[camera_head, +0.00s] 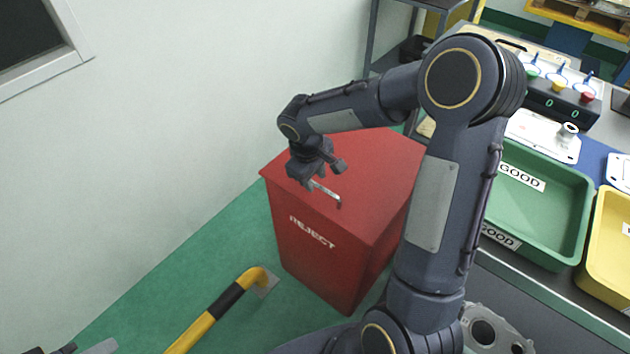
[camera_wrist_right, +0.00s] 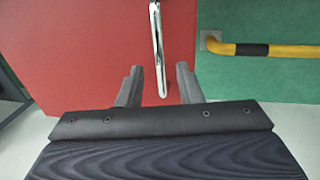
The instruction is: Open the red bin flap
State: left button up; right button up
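The red reject bin (camera_head: 310,260) stands on the floor by the wall, and its flap (camera_head: 375,160) lies flat and shut on top. A thin metal handle (camera_head: 328,194) sits near the flap's front edge. My right gripper (camera_head: 318,181) is just above the handle, pointing down. In the right wrist view, its fingers (camera_wrist_right: 158,85) are apart, and the handle (camera_wrist_right: 157,45) runs into the gap between them without visible contact. Grey parts at the bottom left of the head view, likely my left gripper (camera_head: 88,347), are mostly cut off.
A yellow and black floor rail (camera_head: 222,302) lies in front of the bin. To the right, a bench holds a green GOOD tray (camera_head: 575,225), a yellow tray (camera_head: 608,270) and a button box (camera_head: 560,108). The wall is close on the left.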

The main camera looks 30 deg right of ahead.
jog(key=shift+d+f, duration=0.1)
jog(key=shift+f, duration=0.4)
jog(key=shift+c, duration=0.4)
grip_shut()
